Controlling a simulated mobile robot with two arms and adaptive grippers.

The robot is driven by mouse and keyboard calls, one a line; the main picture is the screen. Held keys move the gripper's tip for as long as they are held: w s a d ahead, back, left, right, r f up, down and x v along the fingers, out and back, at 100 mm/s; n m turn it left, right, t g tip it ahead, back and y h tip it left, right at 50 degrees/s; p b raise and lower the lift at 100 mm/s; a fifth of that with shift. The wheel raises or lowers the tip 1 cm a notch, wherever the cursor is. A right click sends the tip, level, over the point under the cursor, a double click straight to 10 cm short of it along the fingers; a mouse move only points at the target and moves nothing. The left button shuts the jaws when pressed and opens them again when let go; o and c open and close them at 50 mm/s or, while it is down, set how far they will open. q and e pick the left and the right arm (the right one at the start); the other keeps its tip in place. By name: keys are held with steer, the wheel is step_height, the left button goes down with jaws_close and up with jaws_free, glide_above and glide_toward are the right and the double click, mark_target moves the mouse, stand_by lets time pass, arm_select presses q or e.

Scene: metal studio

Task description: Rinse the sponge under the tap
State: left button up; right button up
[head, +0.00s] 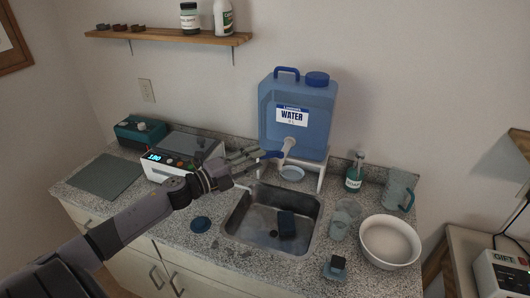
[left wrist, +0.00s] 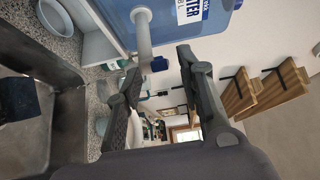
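A dark blue sponge (head: 287,224) lies in the metal sink (head: 245,232); a dark patch at the left of the left wrist view is probably the same sponge (left wrist: 16,108). My left gripper (head: 257,158) is at the lever, fingers apart (left wrist: 158,68), with the lever between or just beyond the tips; contact is unclear. My right gripper is not in view.
The container stands on a white stand (head: 321,178) with a small dish (head: 292,173) beneath. A scale-like device (head: 180,155) stands left.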

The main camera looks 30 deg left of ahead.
mark_target(272, 155)
arm_select(q)
steer(key=shift+p+x, duration=0.5)
steer(key=shift+x, duration=1.55)
steer(key=shift+c, duration=0.5)
jaws_close()
